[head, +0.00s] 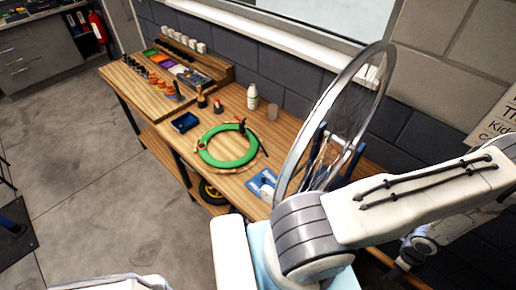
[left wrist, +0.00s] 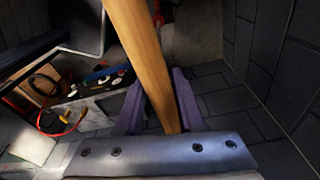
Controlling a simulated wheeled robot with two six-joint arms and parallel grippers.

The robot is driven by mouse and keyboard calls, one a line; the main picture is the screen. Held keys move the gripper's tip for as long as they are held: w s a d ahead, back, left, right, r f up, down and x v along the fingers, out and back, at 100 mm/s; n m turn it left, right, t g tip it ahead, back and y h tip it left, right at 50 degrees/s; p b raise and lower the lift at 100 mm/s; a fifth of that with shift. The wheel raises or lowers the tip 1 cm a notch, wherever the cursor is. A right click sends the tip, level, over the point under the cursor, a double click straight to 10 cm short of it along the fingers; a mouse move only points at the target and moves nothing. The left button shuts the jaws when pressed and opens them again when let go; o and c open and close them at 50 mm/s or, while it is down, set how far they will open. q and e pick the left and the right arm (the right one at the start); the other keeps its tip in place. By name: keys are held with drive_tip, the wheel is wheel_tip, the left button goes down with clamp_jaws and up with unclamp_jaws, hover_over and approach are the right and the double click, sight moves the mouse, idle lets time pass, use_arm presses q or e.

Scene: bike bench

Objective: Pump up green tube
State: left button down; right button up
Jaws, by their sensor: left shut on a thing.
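The green tube (head: 227,146) lies flat as a ring on the wooden workbench in the head view. A small dark part stands at its upper right edge. In the left wrist view my left gripper (left wrist: 160,108) is shut on a long wooden bar (left wrist: 140,50), which runs between its two purple fingers. What the bar belongs to is hidden. In the head view an arm of mine covers the lower right, and the held bar cannot be made out there. My right gripper cannot be made out in either view.
A bike wheel (head: 328,118) stands upright in a blue stand (head: 352,165) right of the tube. A white bottle (head: 252,97), a blue tray (head: 185,122) and a tool rack (head: 176,64) are on the bench. A brick wall backs it.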

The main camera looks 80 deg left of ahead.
use_arm(q)
drive_tip(key=shift+s+f, duration=0.15)
drive_tip(key=shift+s, duration=0.25)
wheel_tip(320, 180, down, 29)
drive_tip(key=b, duration=2.5)
drive_tip(key=shift+d+b, duration=0.1)
drive_tip(key=shift+b, duration=0.25)
drive_tip(key=shift+r+p, duration=0.3)
wheel_tip(320, 180, up, 29)
drive_tip(key=p, duration=2.6)
drive_tip(key=shift+f, duration=0.3)
